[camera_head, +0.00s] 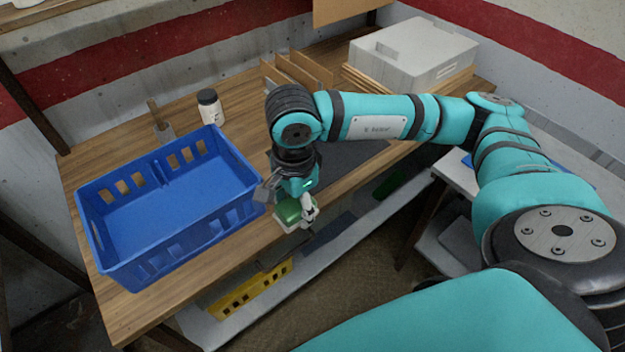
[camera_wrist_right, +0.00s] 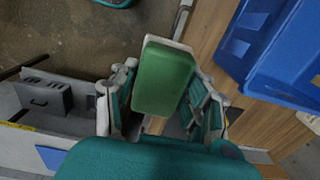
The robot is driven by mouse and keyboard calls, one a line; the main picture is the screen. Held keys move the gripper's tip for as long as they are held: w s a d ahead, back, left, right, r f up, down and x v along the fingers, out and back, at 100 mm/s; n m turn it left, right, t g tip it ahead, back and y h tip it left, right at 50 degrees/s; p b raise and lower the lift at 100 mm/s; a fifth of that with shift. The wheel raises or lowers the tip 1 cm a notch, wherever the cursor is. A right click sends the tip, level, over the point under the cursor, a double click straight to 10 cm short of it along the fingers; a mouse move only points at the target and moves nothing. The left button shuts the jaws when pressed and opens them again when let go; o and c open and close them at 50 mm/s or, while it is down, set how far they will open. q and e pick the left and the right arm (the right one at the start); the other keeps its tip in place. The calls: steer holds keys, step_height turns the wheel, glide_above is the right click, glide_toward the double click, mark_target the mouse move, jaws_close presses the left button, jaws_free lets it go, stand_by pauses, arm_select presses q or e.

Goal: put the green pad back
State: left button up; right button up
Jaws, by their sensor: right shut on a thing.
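The green pad (camera_head: 288,211) is a small block with a green face and a pale edge. My right gripper (camera_head: 296,208) is shut on it and holds it at the front edge of the wooden table, just right of the blue crate. In the right wrist view the green pad (camera_wrist_right: 164,80) sits between the two fingers of the right gripper (camera_wrist_right: 165,100), its green face toward the camera. I cannot tell whether the pad touches the table edge. My left gripper is not in view.
An empty blue crate (camera_head: 90,205) stands on the wooden table (camera_head: 130,310). A dark-lidded white bottle (camera_head: 210,108) and a grey holder (camera_head: 165,133) stand behind it. A pale grey box (camera_head: 413,50) is at the back right. A lower shelf holds a yellow crate (camera_head: 250,291).

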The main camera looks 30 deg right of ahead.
steer(key=m, duration=0.1)
steer(key=f+m, duration=0.1)
steer(key=m, duration=0.2)
steer(key=shift+w+d+f+m+b, duration=0.1)
steer(key=shift+d+f+m+b, duration=0.1)
steer(key=shift+f+m+b, duration=0.15)
steer(key=m, duration=0.2)
steer(key=f+m, duration=0.1)
steer(key=m, duration=0.1)
steer(key=m+b, duration=0.1)
steer(key=m, duration=0.2)
steer(key=shift+w+d+f, duration=0.2)
steer(key=shift+d+f, duration=0.2)
steer(key=w+d+f+m+p, duration=0.1)
steer(key=w+d+m, duration=0.2)
steer(key=w, duration=0.1)
steer(key=w+d+f+m+p, duration=0.1)
steer(key=w+d+m, duration=0.3)
steer(key=w+d+f+m, duration=0.2)
steer(key=w+d+m, duration=0.1)
steer(key=w+d, duration=0.1)
steer(key=shift+w+d+m+p, duration=0.2)
steer(key=shift+w+m+p, duration=0.15)
steer(key=shift+p, duration=0.05)
steer(key=shift+f, duration=0.15)
step_height(320, 180, down, 3)
steer(key=shift+r+p, duration=0.1)
steer(key=shift+p, duration=0.65)
steer(key=shift+f, duration=0.3)
